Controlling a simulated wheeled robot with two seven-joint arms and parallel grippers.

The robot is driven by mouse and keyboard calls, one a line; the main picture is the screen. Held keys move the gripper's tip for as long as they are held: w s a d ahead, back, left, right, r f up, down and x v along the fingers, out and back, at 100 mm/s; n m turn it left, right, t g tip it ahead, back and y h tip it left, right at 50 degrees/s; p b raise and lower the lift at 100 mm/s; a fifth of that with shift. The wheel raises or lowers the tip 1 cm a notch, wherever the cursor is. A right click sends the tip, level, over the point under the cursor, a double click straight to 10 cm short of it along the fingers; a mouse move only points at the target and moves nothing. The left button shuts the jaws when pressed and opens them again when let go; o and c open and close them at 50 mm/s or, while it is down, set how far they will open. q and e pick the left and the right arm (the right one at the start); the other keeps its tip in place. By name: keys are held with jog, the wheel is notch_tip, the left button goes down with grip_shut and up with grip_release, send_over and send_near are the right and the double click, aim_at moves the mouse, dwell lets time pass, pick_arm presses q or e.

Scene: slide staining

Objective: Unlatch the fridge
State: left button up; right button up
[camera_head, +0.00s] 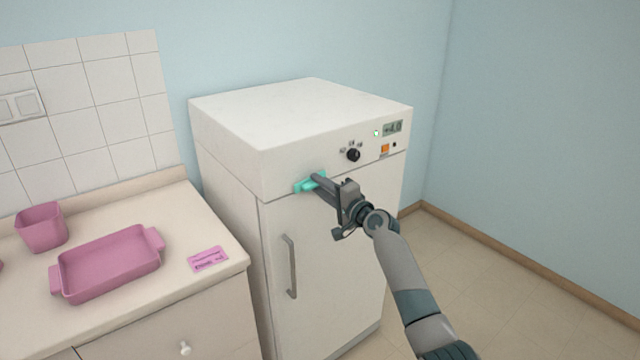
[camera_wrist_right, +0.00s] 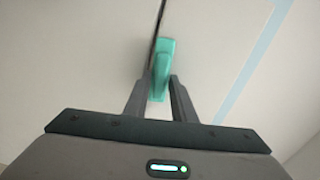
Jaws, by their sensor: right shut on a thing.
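The white fridge (camera_head: 230,130) stands against the blue wall, its door (camera_head: 340,240) closed. A teal latch (camera_head: 303,187) sits at the door's upper left, by the seam between door and top panel. It also shows in the right wrist view (camera_wrist_right: 164,60), lying along the dark seam line. My right gripper (camera_head: 316,182) is at the latch, shut on it; in the wrist view its fingertips (camera_wrist_right: 160,88) are on both sides of the teal piece. The fingers hide part of the latch. My left gripper is not in view.
A grey vertical door handle (camera_head: 290,266) is below the latch. Floor right of the fridge is clear.

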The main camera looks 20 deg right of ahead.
jog(key=shift+m, duration=0.6)
jog(key=o, duration=0.8)
jog(key=shift+f, duration=0.1)
jog(key=shift+s+d, duration=0.1)
jog(key=b+v, duration=0.2)
jog(key=v, duration=1.5)
jog(key=shift+s+b, duration=0.1)
jog(key=shift+b, duration=0.3)
